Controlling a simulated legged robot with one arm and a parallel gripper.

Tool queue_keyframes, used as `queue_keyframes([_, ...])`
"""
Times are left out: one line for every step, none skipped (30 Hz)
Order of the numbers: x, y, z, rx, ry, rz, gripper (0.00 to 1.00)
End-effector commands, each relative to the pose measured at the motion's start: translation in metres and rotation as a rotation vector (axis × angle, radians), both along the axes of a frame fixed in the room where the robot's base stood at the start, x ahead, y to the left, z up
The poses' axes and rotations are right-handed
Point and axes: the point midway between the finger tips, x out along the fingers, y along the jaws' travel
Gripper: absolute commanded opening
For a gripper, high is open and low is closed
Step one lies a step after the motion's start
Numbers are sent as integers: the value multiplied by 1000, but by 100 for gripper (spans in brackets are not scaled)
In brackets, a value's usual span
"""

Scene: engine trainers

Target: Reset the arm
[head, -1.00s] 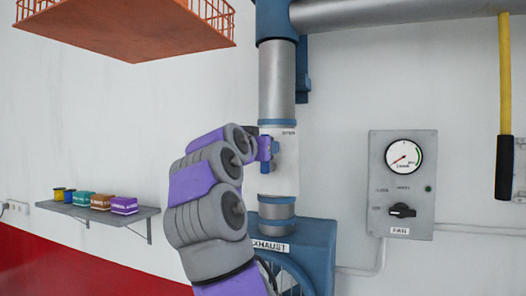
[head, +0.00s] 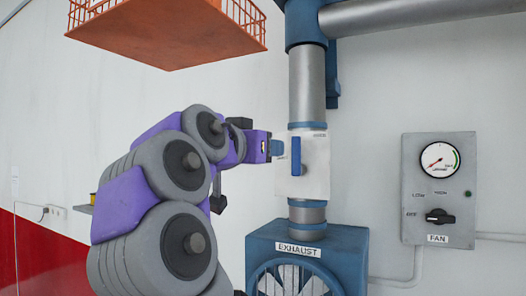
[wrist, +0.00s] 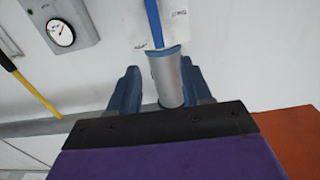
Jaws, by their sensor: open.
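My arm, grey and purple, rises on the left of the head view, with my gripper (head: 277,148) at its end. The gripper points right, just left of the blue lever (head: 296,156) on the white damper section (head: 316,165) of the exhaust pipe. The lever stands upright. In the wrist view my gripper (wrist: 160,88) has its two blue fingers spread apart with nothing held between them. The grey pipe (wrist: 165,78) shows behind the gap, and the blue lever (wrist: 153,22) lies beyond the fingertips, apart from them.
A blue exhaust fan housing (head: 345,245) stands below the pipe. A fan control panel (head: 437,188) with gauge and knob is on the wall at right. An orange basket (head: 165,40) hangs above my arm. The shelf at left is mostly hidden by my arm.

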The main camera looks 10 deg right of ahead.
Motion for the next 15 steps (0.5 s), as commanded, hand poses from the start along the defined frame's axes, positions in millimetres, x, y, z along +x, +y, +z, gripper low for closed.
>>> queue_keyframes([0,0,0,0,0,0,49])
queue_keyframes([0,0,0,0,0,0,49])
queue_keyframes([0,0,0,0,0,0,49])
queue_keyframes([0,0,0,0,0,0,49])
queue_keyframes([0,1,0,0,0,0,49])
queue_keyframes([0,1,0,0,0,0,49])
queue_keyframes([0,1,0,0,0,0,49])
queue_keyframes([0,1,0,0,0,0,49])
queue_keyframes([0,1,0,0,0,0,49])
queue_keyframes([0,1,0,-1,1,0,49])
queue_keyframes([0,1,0,-2,3,-1,49])
queue_keyframes([1,1,-1,-5,7,-3,49])
queue_keyframes([2,0,-2,-9,14,-6,49])
queue_keyframes([3,0,-4,-14,23,-11,49])
queue_keyframes([4,-2,-7,-23,39,-18,49])
